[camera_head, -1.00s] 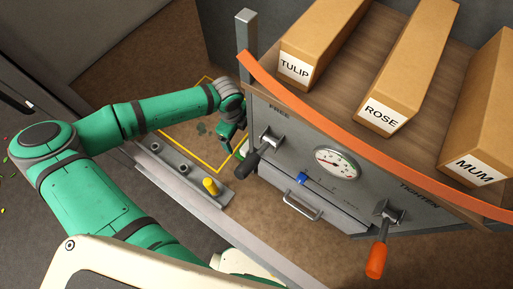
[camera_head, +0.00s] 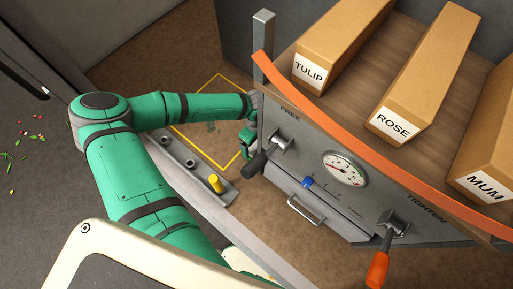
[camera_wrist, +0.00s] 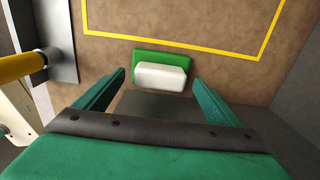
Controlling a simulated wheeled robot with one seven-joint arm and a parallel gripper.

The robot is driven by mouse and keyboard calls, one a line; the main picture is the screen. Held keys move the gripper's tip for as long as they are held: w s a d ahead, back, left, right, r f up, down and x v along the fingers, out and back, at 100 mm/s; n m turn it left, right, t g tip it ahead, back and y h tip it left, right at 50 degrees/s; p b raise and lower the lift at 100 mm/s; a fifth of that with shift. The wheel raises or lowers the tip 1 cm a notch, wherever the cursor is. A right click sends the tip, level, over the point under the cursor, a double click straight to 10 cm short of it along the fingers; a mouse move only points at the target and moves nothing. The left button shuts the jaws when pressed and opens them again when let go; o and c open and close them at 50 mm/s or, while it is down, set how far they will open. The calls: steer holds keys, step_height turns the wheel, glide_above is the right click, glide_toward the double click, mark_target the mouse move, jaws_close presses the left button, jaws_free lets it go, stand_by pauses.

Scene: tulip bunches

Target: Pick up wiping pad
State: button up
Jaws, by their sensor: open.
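The wiping pad looks like a white block (camera_wrist: 160,77) on a green backing (camera_wrist: 161,58). It shows in the wrist view between and beyond my gripper's two green fingers. My gripper (camera_wrist: 159,76) is open, with nothing between its fingers, and the pad is apart from them. In the head view my gripper (camera_head: 248,143) is beside the left end of the grey cabinet, partly hidden by my arm and the cabinet edge. I cannot make out the pad in the head view.
A grey cabinet (camera_head: 335,205) with a gauge, levers and an orange rim (camera_head: 350,135) stands close right of my gripper. Boxes labelled TULIP, ROSE and MUM lie on top. A yellow peg (camera_head: 215,184) stands on a metal strip.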

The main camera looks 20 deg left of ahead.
mark_target(256, 143)
step_height(256, 143, down, 3)
steer(key=shift+r, duration=0.1)
steer(key=c, duration=1.2)
steer(key=shift+a+r, duration=0.2)
steer(key=shift+r, duration=0.15)
step_height(256, 143, up, 6)
steer(key=shift+w+r, duration=0.1)
steer(key=shift+r, duration=0.05)
steer(key=w+a, duration=0.2)
steer(key=a, duration=0.4)
steer(key=w+a, duration=0.2)
steer(key=a, duration=0.4)
steer(key=w+a, duration=0.2)
steer(key=a, duration=0.4)
steer(key=shift+w+a, duration=0.2)
steer(key=shift+w, duration=0.2)
